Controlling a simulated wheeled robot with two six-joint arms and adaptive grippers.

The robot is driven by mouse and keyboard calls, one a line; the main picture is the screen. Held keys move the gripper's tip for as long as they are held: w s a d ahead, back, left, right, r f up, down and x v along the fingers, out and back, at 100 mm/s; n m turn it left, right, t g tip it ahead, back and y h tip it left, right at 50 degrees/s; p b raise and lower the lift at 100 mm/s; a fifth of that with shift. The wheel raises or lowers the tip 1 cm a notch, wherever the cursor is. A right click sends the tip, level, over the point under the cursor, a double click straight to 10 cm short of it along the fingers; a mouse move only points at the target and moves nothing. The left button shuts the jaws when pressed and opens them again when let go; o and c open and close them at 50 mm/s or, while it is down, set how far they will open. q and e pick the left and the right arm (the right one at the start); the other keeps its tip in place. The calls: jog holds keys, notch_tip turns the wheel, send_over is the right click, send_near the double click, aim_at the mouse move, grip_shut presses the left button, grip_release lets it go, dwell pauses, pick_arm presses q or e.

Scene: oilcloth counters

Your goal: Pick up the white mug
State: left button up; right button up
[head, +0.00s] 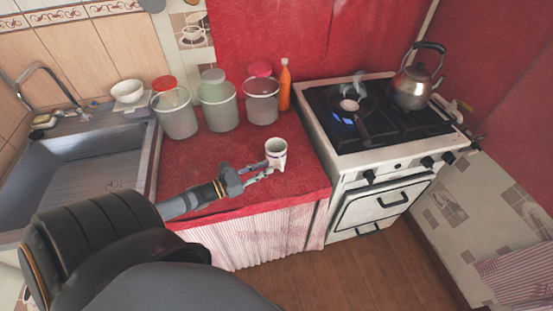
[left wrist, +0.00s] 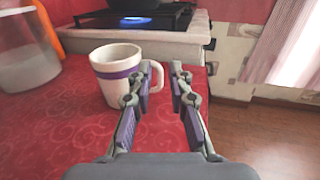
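The white mug (head: 276,147) stands upright on the red oilcloth counter (head: 190,160), near its right end. In the left wrist view the mug (left wrist: 112,85) has a purple band below its rim, and its handle points right. My left gripper (head: 261,173) is at the mug's near side. In the left wrist view the gripper (left wrist: 164,72) has its fingers apart, with the handle showing between the tips, closer to the left finger. I cannot tell whether that finger touches the mug. My right gripper is not in view.
Several lidded jars (head: 220,107) and an orange bottle (head: 284,85) stand behind the mug. A stove (head: 350,148) with a lit burner, a pan (head: 350,106) and a kettle (head: 411,88) is to the right. A sink (head: 70,165) and a bowl (head: 127,91) are left.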

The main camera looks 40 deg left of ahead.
aim_at(281, 169)
pick_arm(q)
notch_tip(281, 169, down, 5)
jog(key=shift+f+b, duration=0.1)
jog(key=shift+b, duration=0.8)
jog(key=shift+w+d+r, duration=0.25)
jog(key=shift+w+r, duration=0.1)
jog(key=shift+w, duration=0.15)
jog(key=shift+w+d, duration=0.25)
jog(key=shift+w, duration=0.4)
jog(key=shift+w+f, duration=0.1)
jog(key=shift+w, duration=0.05)
jog(key=b+x, duration=0.1)
jog(key=x, duration=0.3)
jog(key=shift+w+d, duration=0.15)
jog(key=shift+w, duration=0.1)
jog(key=shift+w+d, duration=0.1)
jog(key=shift+w, duration=0.05)
grip_shut()
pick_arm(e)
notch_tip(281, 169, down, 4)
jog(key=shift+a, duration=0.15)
